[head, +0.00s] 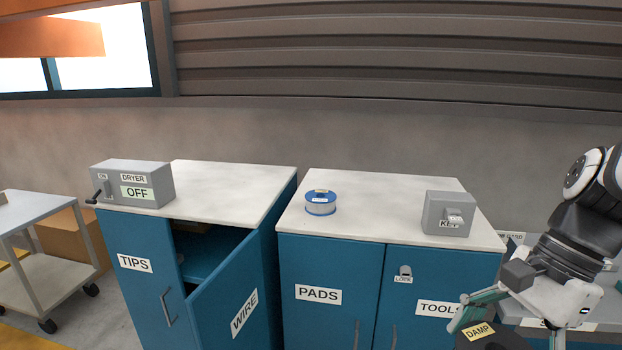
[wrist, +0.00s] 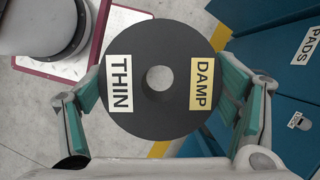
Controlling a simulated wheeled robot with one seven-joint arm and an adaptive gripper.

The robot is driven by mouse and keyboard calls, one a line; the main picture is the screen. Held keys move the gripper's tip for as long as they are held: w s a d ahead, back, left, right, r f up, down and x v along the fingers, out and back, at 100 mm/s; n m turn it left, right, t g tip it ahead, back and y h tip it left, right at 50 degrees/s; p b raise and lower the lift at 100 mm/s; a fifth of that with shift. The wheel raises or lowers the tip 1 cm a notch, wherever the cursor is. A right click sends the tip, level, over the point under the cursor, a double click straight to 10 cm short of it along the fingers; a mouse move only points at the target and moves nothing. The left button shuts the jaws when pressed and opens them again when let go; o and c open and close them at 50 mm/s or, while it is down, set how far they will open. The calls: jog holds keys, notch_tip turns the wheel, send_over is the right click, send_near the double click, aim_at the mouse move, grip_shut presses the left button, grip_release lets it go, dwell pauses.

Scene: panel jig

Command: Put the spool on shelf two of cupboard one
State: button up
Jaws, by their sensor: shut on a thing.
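The spool (head: 321,203), with blue flanges and a small label too small to read, stands on the white top of the right cupboard (head: 380,215). The left cupboard (head: 145,265) has doors marked TIPS and WIRE. Its WIRE door (head: 232,300) is swung open, and part of a blue shelf (head: 205,255) shows inside; the lower inside is hidden. My gripper (head: 512,326) is at the lower right, in front of the TOOLS door. It is shut on a black disc (wrist: 160,35) with a centre hole, labelled THIN and DAMP. The disc also shows in the head view (head: 490,343).
A grey dryer box (head: 140,185) marked OFF, with a lever, sits on the left cupboard. A grey key box (head: 448,214) sits on the right one, whose PADS and TOOLS doors are closed. A trolley (head: 35,235) stands at far left.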

jog(key=w+a+f+n+g+h, duration=0.1)
jog(key=w+f+n, duration=0.2)
jog(key=w+n, duration=0.35)
jog(key=w+a+f+n+g+h, duration=0.1)
jog(key=w+a+f+n+h, duration=0.15)
jog(key=w, duration=0.65)
jog(key=w+f+n+g+h, duration=0.1)
jog(key=w+f+n, duration=0.3)
jog(key=w+n, duration=0.3)
notch_tip(320, 180, down, 11)
jog(key=s+m, duration=0.1)
jog(key=shift+a+r, duration=0.15)
jog(key=shift+a, duration=0.1)
jog(key=shift+a, duration=0.1)
